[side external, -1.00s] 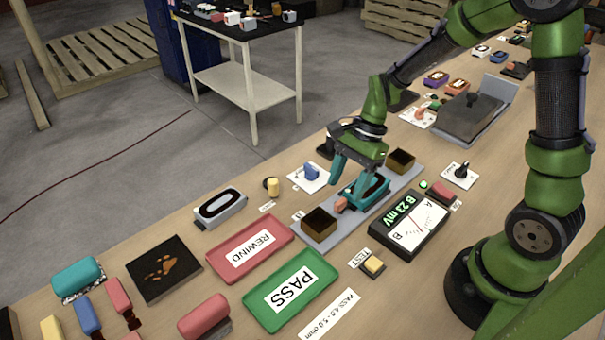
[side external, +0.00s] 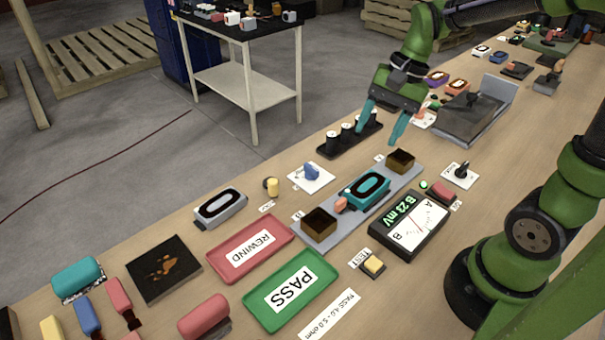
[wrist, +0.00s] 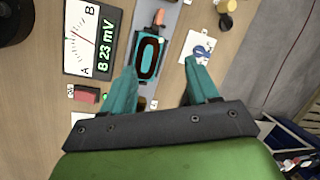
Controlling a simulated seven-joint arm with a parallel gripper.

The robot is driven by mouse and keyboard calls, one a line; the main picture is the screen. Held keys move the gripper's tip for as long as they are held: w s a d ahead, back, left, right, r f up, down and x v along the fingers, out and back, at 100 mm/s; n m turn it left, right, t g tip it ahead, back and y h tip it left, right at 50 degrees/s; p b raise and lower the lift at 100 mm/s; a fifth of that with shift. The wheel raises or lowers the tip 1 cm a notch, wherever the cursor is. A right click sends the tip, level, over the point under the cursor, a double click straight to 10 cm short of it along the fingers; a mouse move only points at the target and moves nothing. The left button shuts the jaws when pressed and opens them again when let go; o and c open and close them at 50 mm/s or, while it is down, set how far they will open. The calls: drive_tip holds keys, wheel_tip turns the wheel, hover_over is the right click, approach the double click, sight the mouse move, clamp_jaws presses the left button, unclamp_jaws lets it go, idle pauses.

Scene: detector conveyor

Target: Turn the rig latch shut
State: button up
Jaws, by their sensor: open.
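The teal unit (side external: 367,187) with a black oval ring sits on the grey rig plate (side external: 336,226), between two dark brown blocks. It also shows in the wrist view (wrist: 148,55). A small coral piece (side external: 341,204) is at its near end, also in the wrist view (wrist: 159,17). A blue knob (side external: 311,173) stands on a white labelled card beside the rig, and a black knob (side external: 461,170) on another card across from it. No readable label shows which of these is the latch. My gripper (side external: 380,136) is open and empty, raised above and behind the rig.
The meter (side external: 410,224) reads "B 23 mV" beside the rig. A red REWIND tray (side external: 272,226) and green PASS tray (side external: 318,263) lie in front. A black rack with white-topped cylinders (side external: 350,139) stands below my gripper. A grey lidded fixture (side external: 474,115) is further back.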

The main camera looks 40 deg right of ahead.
drive_tip(key=s+a+r+n+t+h, duration=0.1)
drive_tip(key=s+a+r+n+t, duration=0.3)
drive_tip(key=s+n, duration=0.3)
drive_tip(key=shift+s+a+r+n+t, duration=0.35)
drive_tip(key=shift+r+n+t, duration=0.25)
drive_tip(key=shift+r+t, duration=0.2)
idle(0.3)
